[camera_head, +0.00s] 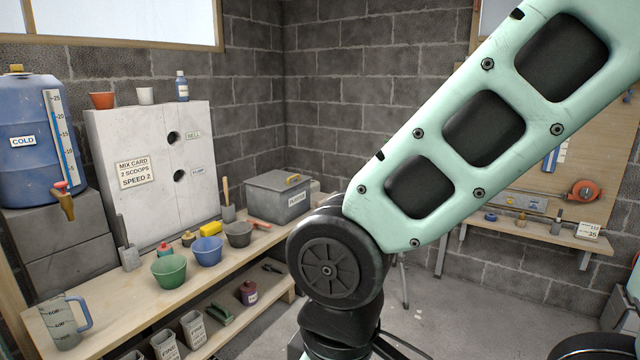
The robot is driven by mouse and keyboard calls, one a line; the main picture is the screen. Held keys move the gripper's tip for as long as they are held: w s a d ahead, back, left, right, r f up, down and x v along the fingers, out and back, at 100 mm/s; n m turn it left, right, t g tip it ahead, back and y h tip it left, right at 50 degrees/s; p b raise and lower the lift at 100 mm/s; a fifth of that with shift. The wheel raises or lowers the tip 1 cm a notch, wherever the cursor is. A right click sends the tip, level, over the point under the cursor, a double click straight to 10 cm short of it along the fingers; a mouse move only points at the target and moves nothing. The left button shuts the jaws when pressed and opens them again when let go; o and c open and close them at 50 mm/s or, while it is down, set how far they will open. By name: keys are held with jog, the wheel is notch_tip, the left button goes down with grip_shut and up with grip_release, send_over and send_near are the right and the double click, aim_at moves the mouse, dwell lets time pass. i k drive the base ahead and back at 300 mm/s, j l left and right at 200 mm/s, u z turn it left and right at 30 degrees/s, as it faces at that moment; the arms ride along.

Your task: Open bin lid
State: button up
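A grey bin (285,206) with a small white label on its front stands at the far right end of the wooden workbench, against the block wall. My pale green arm crosses the right half of the view and bends down to a dark joint at the bottom centre, in front and to the right of the bin. My gripper's fingers are out of the picture, so what they hold cannot be seen.
The workbench (110,293) holds green (169,270), blue (207,251) and dark (238,234) bowls, and a measuring jug (66,321). A blue water barrel (38,140) and white cabinet (155,170) stand behind. A second bench (540,232) stands at right.

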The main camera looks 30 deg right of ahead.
aim_at(277, 181)
jog(key=z, duration=0.4)
jog(key=i+l, duration=0.1)
jog(key=i, duration=0.45)
jog(key=i+l, duration=0.1)
jog(key=i, duration=0.45)
jog(key=i+l+u, duration=0.1)
jog(key=i, duration=0.45)
jog(key=i+l, duration=0.15)
jog(key=i, duration=0.4)
jog(key=i+l, duration=0.1)
jog(key=i, duration=0.45)
jog(key=i+l, duration=0.15)
jog(key=i, duration=0.35)
jog(key=i+l+u, duration=0.1)
jog(key=i, duration=0.45)
